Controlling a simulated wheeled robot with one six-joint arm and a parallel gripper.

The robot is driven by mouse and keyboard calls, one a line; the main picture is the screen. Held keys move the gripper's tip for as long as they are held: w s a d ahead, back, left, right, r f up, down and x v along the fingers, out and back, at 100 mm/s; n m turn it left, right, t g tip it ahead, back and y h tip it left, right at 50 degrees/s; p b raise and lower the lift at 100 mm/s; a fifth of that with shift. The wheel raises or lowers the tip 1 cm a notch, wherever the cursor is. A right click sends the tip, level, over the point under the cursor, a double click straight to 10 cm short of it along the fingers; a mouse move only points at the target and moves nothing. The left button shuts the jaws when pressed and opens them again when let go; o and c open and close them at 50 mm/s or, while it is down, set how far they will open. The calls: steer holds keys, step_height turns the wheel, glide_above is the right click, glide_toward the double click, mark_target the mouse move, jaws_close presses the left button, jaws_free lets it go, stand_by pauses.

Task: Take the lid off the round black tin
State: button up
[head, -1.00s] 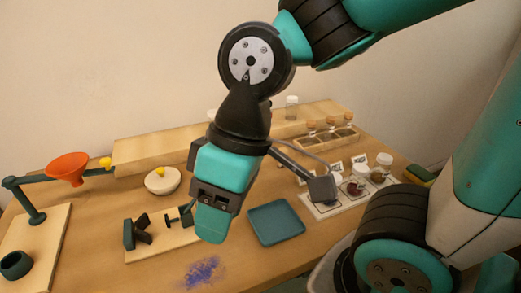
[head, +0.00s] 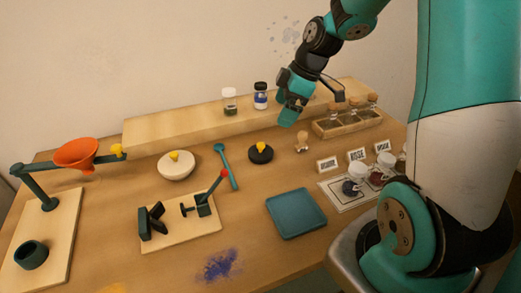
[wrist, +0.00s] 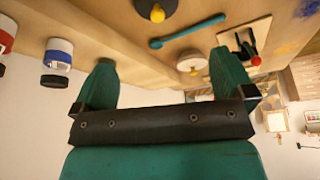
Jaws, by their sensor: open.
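The round black tin (head: 261,155) stands on the table in front of the raised wooden shelf, with a yellow knob (head: 260,147) on top. The tin also shows at the top edge of the wrist view (wrist: 150,8), partly cut off. My gripper (head: 289,117) is in the air above and to the right of the tin in the head view. In the wrist view its two teal fingers (wrist: 163,72) are spread apart with nothing between them. It is not touching the tin.
A blue tray (head: 297,213) is in front.

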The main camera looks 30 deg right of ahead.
mark_target(261, 144)
steer(key=x, duration=0.8)
steer(key=shift+a+f+p, duration=0.15)
steer(key=shift+f+p, duration=0.2)
steer(key=shift+w+p+x, duration=0.2)
steer(key=shift+p+x, duration=0.15)
steer(key=shift+x, duration=1)
steer(key=shift+w+p+x, duration=0.2)
steer(key=shift+p+x, duration=0.15)
steer(key=shift+x, duration=1)
steer(key=shift+r, duration=0.1)
steer(key=c, duration=0.9)
